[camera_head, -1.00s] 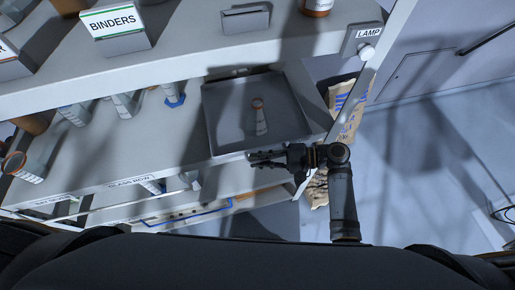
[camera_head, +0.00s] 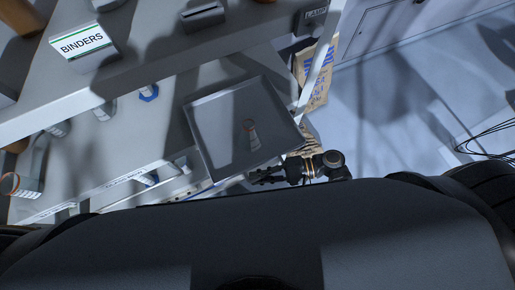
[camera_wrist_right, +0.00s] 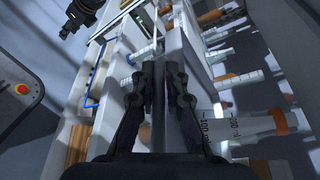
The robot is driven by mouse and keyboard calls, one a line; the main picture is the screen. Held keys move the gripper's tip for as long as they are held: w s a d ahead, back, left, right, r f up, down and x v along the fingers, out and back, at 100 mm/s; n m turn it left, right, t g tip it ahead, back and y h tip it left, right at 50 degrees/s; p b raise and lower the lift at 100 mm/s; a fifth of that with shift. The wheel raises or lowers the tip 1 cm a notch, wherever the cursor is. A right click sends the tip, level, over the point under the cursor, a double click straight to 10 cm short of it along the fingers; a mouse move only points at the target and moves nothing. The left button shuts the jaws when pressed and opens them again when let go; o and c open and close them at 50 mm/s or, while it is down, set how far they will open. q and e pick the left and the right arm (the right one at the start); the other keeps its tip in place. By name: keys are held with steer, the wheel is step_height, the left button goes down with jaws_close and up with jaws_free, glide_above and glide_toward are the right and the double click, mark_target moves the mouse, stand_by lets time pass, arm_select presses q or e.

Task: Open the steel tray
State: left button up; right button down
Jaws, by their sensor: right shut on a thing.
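The steel tray (camera_head: 202,140) is a shallow grey square tray at the right end of the shelf, its near part sticking out past the shelf's front edge. A small tapered vessel with an orange-brown rim (camera_head: 253,138) is inside it. My right gripper (camera_head: 262,177) is at the tray's near right edge. In the right wrist view its fingers (camera_wrist_right: 160,100) are shut on a thin grey edge, which looks like the tray's front.
A BINDERS box (camera_head: 82,46) and a grey holder (camera_head: 202,16) stand on the upper shelf. A LAMP box (camera_head: 312,18) is at its right end. Printed paper sacks (camera_head: 317,75) stand beside the shelf on the right. The floor farther right is clear, with cables at its edge.

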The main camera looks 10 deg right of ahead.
steer(key=shift+f, duration=0.15)
steer(key=c, duration=1.4)
jaws_free()
steer(key=shift+d, duration=0.1)
steer(key=v, duration=1.2)
